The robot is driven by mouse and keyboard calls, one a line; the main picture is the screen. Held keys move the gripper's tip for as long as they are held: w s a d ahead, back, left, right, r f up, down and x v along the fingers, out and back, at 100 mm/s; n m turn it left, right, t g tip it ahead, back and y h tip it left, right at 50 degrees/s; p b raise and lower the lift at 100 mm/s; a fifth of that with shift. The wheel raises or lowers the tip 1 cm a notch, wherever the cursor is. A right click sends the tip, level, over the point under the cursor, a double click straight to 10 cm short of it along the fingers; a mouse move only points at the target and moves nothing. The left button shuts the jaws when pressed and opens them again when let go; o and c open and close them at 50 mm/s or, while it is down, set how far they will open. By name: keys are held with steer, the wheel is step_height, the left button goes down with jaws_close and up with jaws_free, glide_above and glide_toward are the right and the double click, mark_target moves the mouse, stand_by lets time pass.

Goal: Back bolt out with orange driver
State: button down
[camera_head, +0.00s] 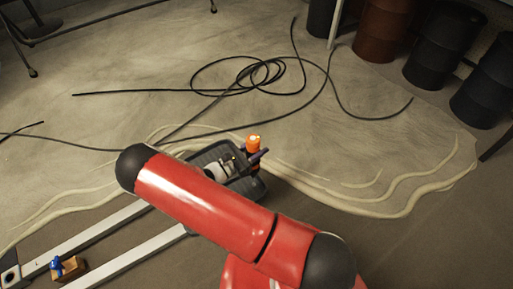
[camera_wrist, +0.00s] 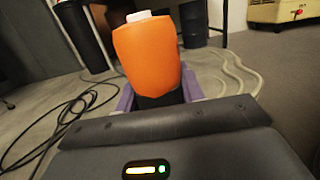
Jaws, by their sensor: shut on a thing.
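The orange driver (camera_head: 253,142) stands roughly upright in the head view, with its orange end on top. My gripper (camera_head: 259,157) is shut on it, with purple fingers on either side below the orange part. In the wrist view the orange driver (camera_wrist: 150,55) fills the upper middle, with a white piece on its top and a dark part below. The purple fingers of my gripper (camera_wrist: 158,98) show on both sides of that dark part. The driver's lower end is hidden. I cannot make out the bolt in either view.
Two pale rails (camera_head: 95,240) lie at lower left, with a small wooden block (camera_head: 70,270) bearing a blue piece between them. Black cable (camera_head: 240,75) lies coiled on the floor. Dark barrels (camera_head: 440,45) and a rusty barrel (camera_head: 382,30) stand at upper right.

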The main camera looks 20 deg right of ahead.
mark_target(257, 136)
steer(key=shift+r+p, duration=2)
steer(key=shift+r, duration=0.85)
